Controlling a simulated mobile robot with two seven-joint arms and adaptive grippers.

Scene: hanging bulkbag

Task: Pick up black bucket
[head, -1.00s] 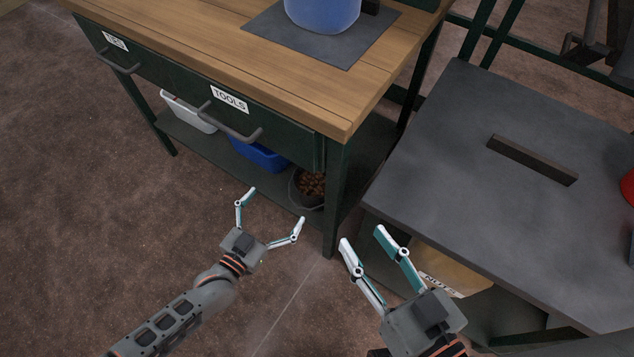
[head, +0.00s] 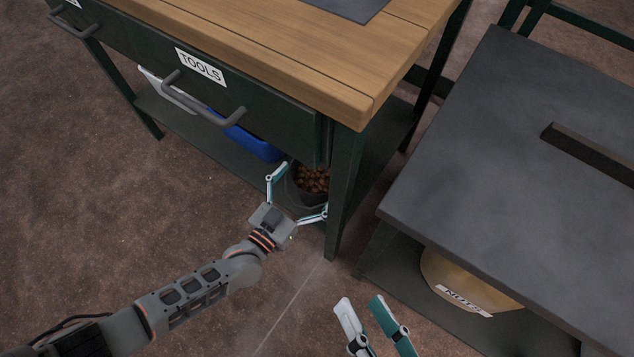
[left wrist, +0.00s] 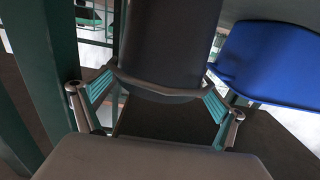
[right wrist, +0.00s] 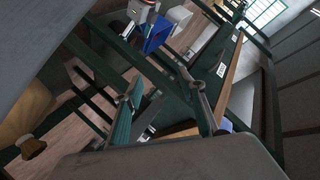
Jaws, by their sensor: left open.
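The black bucket (head: 306,186), filled with brown pieces, stands on the lower shelf of the workbench near its front right leg. In the left wrist view, the bucket's dark side (left wrist: 168,45) rises between the fingers. My left gripper (head: 297,192) is open, with one finger on each side of the bucket; I cannot tell whether the fingers touch it. My right gripper (head: 359,303) is open and empty, low in front of the grey table. Its fingers also show in the right wrist view (right wrist: 165,115) with nothing between them.
A blue bin (head: 252,143) stands on the shelf left of the bucket, with a white bin (head: 168,90) further left. The workbench leg (head: 342,195) is close on the bucket's right. The drawer (head: 215,85) hangs above. A tan NUTS container (head: 455,285) sits under the grey table (head: 480,150).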

